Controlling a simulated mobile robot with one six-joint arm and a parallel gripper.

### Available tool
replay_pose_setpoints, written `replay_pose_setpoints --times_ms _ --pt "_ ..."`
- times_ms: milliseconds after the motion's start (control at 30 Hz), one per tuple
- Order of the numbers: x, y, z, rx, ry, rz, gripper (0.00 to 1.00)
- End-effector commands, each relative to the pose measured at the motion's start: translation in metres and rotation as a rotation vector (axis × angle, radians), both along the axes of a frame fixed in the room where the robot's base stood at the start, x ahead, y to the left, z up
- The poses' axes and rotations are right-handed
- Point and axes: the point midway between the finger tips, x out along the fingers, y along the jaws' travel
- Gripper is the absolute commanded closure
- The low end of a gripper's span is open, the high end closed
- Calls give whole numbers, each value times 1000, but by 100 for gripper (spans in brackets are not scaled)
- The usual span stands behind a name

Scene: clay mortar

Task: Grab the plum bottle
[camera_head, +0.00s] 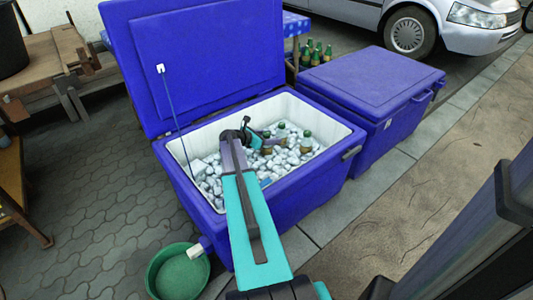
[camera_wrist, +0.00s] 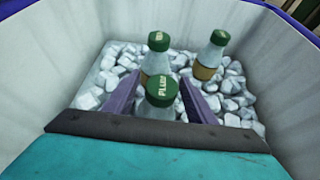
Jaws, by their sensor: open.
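The plum bottle (camera_wrist: 162,91) has a green cap with pale letters that read PLUM. In the wrist view it stands nearest, between the two purple fingers of my gripper (camera_wrist: 161,88). The fingers are apart, one on each side of it; I cannot see them touching it. Its lower part is hidden behind my wrist. Two more green-capped bottles stand just beyond, one behind it (camera_wrist: 157,62) and one to the right (camera_wrist: 211,58) with a tan label. In the head view my gripper (camera_head: 255,138) reaches down into the open blue cooler (camera_head: 283,192) beside the bottles.
White ice chunks (camera_wrist: 110,75) fill the cooler around the bottles, and its pale walls rise close around my gripper. The raised lid (camera_head: 205,60) stands behind. A closed blue cooler (camera_head: 372,78) is at right, and a green tub (camera_head: 178,275) sits in front.

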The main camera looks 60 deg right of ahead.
Motion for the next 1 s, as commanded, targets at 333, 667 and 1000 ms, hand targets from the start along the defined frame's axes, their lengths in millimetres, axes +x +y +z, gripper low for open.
replay_pose_setpoints --times_ms 333,667,1000 --pt "-3 -10 -4 0 0 0 49" --pt "-3 -10 -4 0 0 0 49" --pt "-4 -10 -5 0 0 -1 100"
